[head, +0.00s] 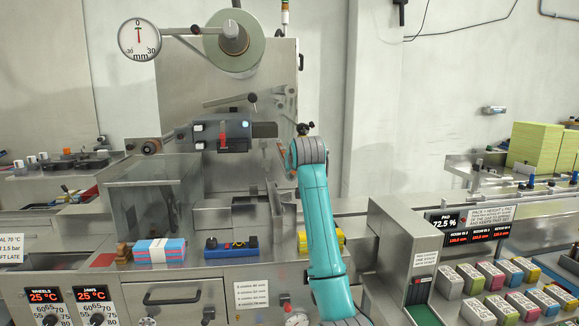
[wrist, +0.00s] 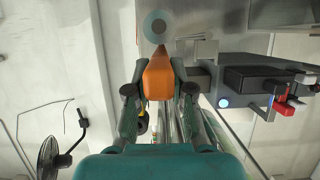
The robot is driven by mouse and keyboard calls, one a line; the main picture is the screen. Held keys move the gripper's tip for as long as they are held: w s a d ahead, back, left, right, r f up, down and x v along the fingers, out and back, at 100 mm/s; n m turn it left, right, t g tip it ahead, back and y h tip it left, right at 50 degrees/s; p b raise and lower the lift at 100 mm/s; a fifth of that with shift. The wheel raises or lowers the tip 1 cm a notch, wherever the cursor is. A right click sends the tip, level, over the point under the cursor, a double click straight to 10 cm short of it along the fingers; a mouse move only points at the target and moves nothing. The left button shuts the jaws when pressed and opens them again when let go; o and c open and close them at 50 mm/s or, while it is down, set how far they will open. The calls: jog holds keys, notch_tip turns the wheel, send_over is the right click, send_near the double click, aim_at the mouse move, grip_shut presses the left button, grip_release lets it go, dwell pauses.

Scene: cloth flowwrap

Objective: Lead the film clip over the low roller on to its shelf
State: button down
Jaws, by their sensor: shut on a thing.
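In the wrist view my gripper (wrist: 159,82) is shut on an orange block-like piece, which I take for the film clip (wrist: 158,77). The clip narrows to a point at its far end. In the head view my teal arm hides the gripper and the clip. A large film reel (head: 252,50) sits high on the steel machine, and a pale disc shows past the clip in the wrist view. Several rollers stick out from the panel, one a grey roller (head: 228,101) below the reel. I cannot tell which is the low roller, nor make out its shelf.
A dark box with a red switch (head: 223,136) is left of my arm; it also shows right of the clip in the wrist view (wrist: 250,82). A clear guard box (head: 140,212) stands further left. A blue control box (head: 231,248) is on the bench.

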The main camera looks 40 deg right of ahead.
jog(key=shift+s+d, duration=0.6)
jog(key=shift+d, duration=0.3)
jog(key=shift+s+d, duration=0.55)
jog(key=shift+d, duration=0.35)
notch_tip(320, 180, down, 13)
jog(key=shift+f, duration=0.2)
dwell(2.1)
jog(key=shift+w, duration=0.15)
jog(key=shift+w+d, duration=0.65)
jog(key=shift+w, duration=0.3)
